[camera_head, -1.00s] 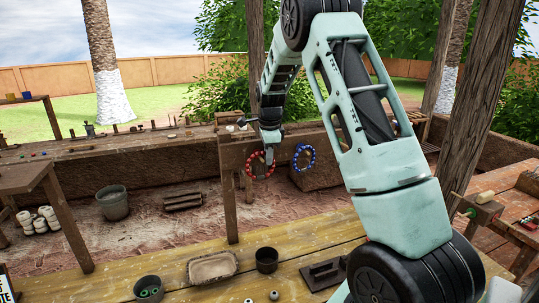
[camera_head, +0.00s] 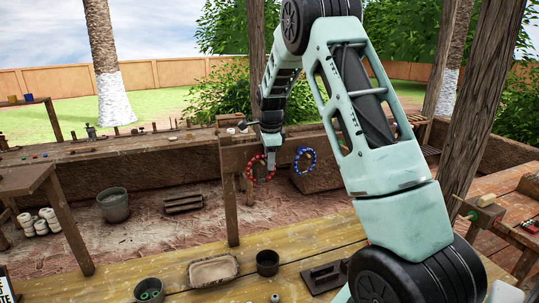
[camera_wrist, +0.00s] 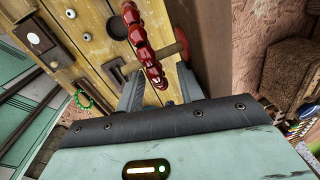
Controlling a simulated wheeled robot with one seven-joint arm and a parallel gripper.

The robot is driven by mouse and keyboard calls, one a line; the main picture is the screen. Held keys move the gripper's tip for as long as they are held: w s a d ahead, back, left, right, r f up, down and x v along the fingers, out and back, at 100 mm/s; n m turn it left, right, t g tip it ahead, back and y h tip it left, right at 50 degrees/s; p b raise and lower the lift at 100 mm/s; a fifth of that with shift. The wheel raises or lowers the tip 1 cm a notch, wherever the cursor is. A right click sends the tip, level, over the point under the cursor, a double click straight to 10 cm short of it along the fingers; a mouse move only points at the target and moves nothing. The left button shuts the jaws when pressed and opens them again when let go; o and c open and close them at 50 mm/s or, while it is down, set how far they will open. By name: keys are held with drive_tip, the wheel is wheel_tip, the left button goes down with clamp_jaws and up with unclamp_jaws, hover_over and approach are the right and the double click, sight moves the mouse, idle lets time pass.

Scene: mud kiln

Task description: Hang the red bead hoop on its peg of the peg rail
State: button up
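The red bead hoop (camera_head: 261,167) hangs upright at the front face of the wooden peg rail (camera_head: 235,158), left of a blue bead hoop (camera_head: 304,160). In the wrist view the red hoop (camera_wrist: 139,38) runs down between the fingers of my gripper (camera_wrist: 160,78). The fingers stand apart, with gaps beside the beads. A brown peg with a round flange (camera_wrist: 178,46) shows right beside the hoop, its shaft meeting the beads. I cannot tell for sure whether the hoop is around the peg. In the head view my gripper (camera_head: 271,160) is at the hoop's right side.
A wooden post (camera_head: 485,105) rises right of my arm.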

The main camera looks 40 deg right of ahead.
wheel_tip(320, 180, up, 17)
drive_tip(key=s+a+b, duration=0.1)
drive_tip(key=s+b, duration=0.1)
drive_tip(key=b, duration=0.2)
drive_tip(key=shift+a+r, duration=0.15)
drive_tip(key=shift+a, duration=0.1)
drive_tip(key=s+a+f+n+y+b, duration=0.15)
drive_tip(key=a+f+n, duration=0.3)
drive_tip(key=a, duration=0.55)
drive_tip(key=s+a+f+n, duration=0.3)
drive_tip(key=a+n, duration=0.3)
drive_tip(key=a, duration=0.5)
drive_tip(key=s+a+f+n+y+b, duration=0.1)
drive_tip(key=s+a+f+n, duration=0.25)
drive_tip(key=a+n, duration=0.45)
drive_tip(key=s+a+f+n, duration=0.4)
drive_tip(key=s, duration=0.3)
drive_tip(key=s+a+f+n+g+b, duration=0.1)
drive_tip(key=s+a+f+n, duration=0.3)
drive_tip(key=s, duration=0.4)
drive_tip(key=s+a+f+n+h+b, duration=0.1)
drive_tip(key=s+a+f+n, duration=0.3)
drive_tip(key=s, duration=0.4)
drive_tip(key=shift+a+f+n, duration=0.15)
drive_tip(key=shift+a+n, duration=0.55)
drive_tip(key=shift+n, duration=0.35)
idle(0.4)
